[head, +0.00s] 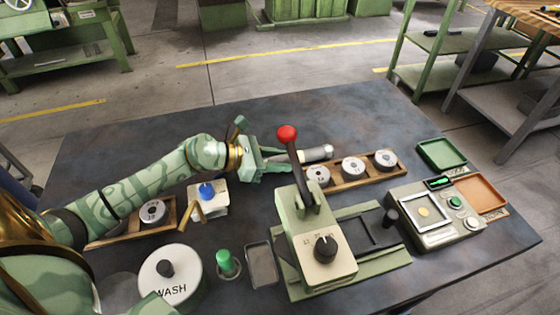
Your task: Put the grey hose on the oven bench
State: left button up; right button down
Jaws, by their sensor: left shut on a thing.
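My left gripper (272,160) reaches in from the left over the dark bench (330,112). It is shut on a short grey cylinder (316,153) that points to the right, behind the red-knobbed lever. Most of the grip is hidden by the lever and the fingers. I see no long, flexible hose, and I cannot tell whether this cylinder is the grey hose. I cannot pick out an oven bench for certain. My right gripper is not in view.
The green press (312,240) with its red-knobbed lever (287,134) stands close in front of the gripper. A wooden rack (335,182) of round weights lies behind it. A scale (435,215) and trays (442,153) are right; a WASH pot (170,277) is front left. The bench's back is clear.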

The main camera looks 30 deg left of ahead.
pick_arm(q)
jog(key=o, duration=0.6)
jog(key=shift+f, duration=0.1)
jog(key=o, duration=0.4)
